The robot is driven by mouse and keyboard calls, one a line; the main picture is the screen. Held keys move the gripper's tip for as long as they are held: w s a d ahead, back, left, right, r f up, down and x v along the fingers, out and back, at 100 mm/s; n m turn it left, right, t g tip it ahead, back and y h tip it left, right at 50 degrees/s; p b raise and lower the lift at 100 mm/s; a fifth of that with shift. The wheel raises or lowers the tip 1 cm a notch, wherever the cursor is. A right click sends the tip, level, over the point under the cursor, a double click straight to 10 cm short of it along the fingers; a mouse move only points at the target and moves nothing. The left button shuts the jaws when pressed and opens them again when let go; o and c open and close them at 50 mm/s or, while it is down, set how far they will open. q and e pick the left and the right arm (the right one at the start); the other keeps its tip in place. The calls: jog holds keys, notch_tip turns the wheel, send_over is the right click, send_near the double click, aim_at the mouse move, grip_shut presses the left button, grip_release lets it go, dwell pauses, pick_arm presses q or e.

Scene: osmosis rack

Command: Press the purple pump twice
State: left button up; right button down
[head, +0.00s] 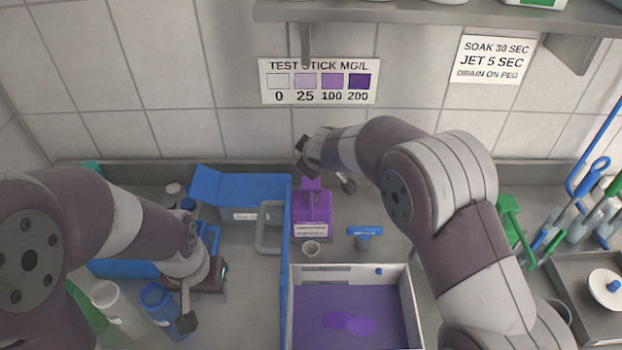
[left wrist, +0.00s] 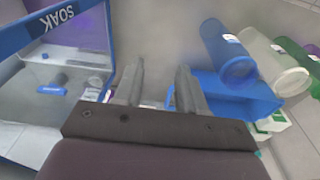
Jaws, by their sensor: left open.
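The purple pump (head: 312,213) is a purple bottle with a purple head and a pale label, standing behind the purple-floored tray in the head view. My right gripper (head: 325,168) is just above the pump head, its fingers spread apart; whether it touches the head cannot be told. My left gripper (head: 206,298) is low at the left, near a blue bottle and away from the pump. In the left wrist view its two fingers (left wrist: 158,88) are apart with nothing held between them.
A blue upright panel (head: 285,265) stands left of the tray (head: 412,305). Clear and blue bottles (head: 158,303) stand at left. Brushes and a metal tray (head: 565,285) fill the right.

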dwell(0.3)
pick_arm(q)
grip_shut()
dwell(1.6)
